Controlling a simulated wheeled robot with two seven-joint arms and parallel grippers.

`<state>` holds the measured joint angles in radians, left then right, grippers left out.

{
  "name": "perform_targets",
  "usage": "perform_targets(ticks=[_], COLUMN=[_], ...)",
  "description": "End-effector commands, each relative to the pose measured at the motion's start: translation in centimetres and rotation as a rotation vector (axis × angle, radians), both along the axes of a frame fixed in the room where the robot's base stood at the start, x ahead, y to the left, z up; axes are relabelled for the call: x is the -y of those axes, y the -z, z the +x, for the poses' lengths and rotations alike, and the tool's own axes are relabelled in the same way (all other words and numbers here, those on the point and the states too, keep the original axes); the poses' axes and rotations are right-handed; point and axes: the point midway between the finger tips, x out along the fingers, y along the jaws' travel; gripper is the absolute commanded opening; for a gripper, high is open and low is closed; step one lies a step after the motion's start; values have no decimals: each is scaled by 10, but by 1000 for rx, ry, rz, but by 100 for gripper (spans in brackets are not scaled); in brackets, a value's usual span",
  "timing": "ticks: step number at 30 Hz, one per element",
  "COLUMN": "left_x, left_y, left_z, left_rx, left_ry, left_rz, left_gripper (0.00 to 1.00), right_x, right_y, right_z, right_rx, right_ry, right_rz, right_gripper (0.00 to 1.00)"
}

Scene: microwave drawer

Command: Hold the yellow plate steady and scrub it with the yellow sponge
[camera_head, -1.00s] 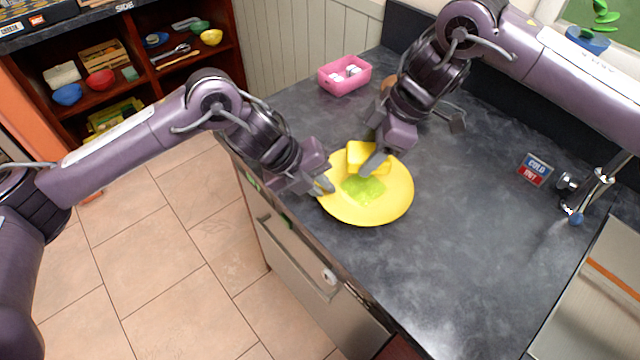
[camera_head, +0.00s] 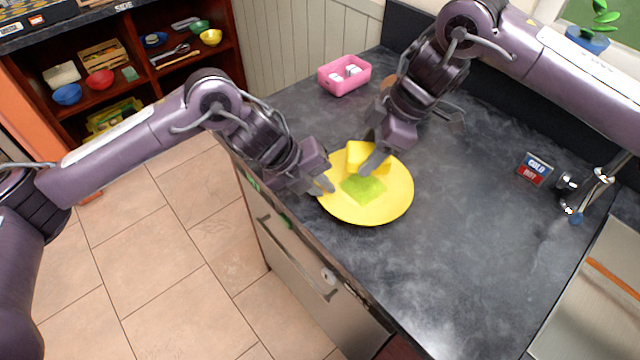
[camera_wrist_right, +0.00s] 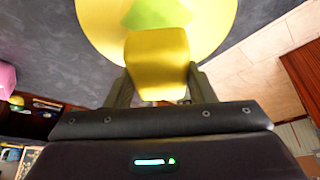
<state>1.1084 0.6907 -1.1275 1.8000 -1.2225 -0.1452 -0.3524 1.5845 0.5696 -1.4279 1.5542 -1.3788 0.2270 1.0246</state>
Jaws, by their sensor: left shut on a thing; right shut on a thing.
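The yellow plate (camera_head: 385,205) lies on the dark counter near its left edge, with a green patch (camera_head: 362,188) on its surface. My left gripper (camera_head: 326,186) is shut on the plate's left rim. My right gripper (camera_head: 368,162) is shut on the yellow sponge (camera_head: 357,153) over the plate's upper part, beside the green patch. In the right wrist view the sponge (camera_wrist_right: 157,62) sits between the fingers, with the plate (camera_wrist_right: 222,18) and part of the green patch (camera_wrist_right: 158,13) beyond it. I cannot tell whether the sponge touches the plate.
A pink container (camera_head: 345,76) with white items stands at the back of the counter (camera_head: 470,240). A tap (camera_head: 590,192), a hot and cold sign (camera_head: 535,169) and the sink (camera_head: 600,285) are at the right. The counter right of the plate is clear.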

Motion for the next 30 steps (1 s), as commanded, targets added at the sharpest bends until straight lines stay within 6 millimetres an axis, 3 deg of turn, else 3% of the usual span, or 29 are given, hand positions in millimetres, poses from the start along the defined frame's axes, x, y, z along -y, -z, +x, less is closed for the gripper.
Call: perform_targets(ticks=[13, 30], left_x=[-1, -1], left_y=[2, 2], left_z=[0, -1], left_rx=[-3, -4], left_ry=[-1, -2], left_rz=[3, 5], left_gripper=[0, 0], right_x=[0, 0], right_y=[3, 37], right_z=[1, 0], right_rx=[0, -2], right_ry=[1, 0], right_rz=[0, 0], right_gripper=[31, 31])
